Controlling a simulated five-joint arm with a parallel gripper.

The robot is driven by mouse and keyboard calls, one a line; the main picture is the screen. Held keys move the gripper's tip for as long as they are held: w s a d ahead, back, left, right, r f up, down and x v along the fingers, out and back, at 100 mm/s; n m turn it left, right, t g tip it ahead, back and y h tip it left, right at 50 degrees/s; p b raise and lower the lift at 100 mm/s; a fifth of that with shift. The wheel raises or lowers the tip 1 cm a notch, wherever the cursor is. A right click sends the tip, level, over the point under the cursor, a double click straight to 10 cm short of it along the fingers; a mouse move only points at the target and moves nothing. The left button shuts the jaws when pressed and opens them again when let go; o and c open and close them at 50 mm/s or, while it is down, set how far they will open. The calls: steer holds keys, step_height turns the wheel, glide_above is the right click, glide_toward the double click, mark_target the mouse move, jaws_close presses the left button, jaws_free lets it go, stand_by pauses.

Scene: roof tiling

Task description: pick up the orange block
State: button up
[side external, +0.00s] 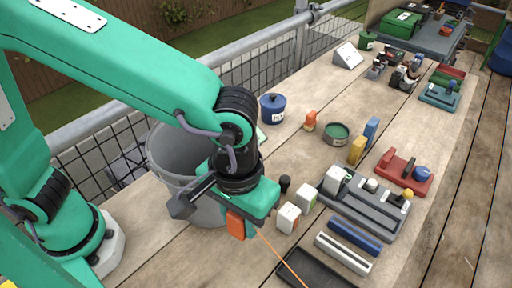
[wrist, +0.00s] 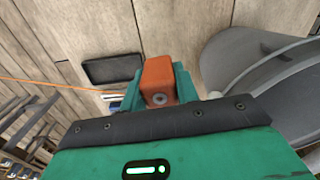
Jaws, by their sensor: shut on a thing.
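The orange block (wrist: 158,78) is between the two green fingers of my gripper (wrist: 158,92) in the wrist view. My gripper is shut on it. In the side external view the block (side external: 236,223) shows below the green gripper body (side external: 246,207), in front of the grey bucket. Part of the block is hidden by the gripper there. I cannot tell for sure how far it is above the boards.
A grey bucket (side external: 165,150) stands right behind my gripper. White blocks (side external: 288,217), a dark tray (side external: 305,272) and a grey organiser (side external: 370,212) lie to the right. A thin orange line (side external: 280,258) crosses the boards. A blue pot (side external: 272,108) stands farther back.

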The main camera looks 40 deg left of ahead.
steer(key=shift+r, duration=0.95)
steer(key=shift+w, duration=0.1)
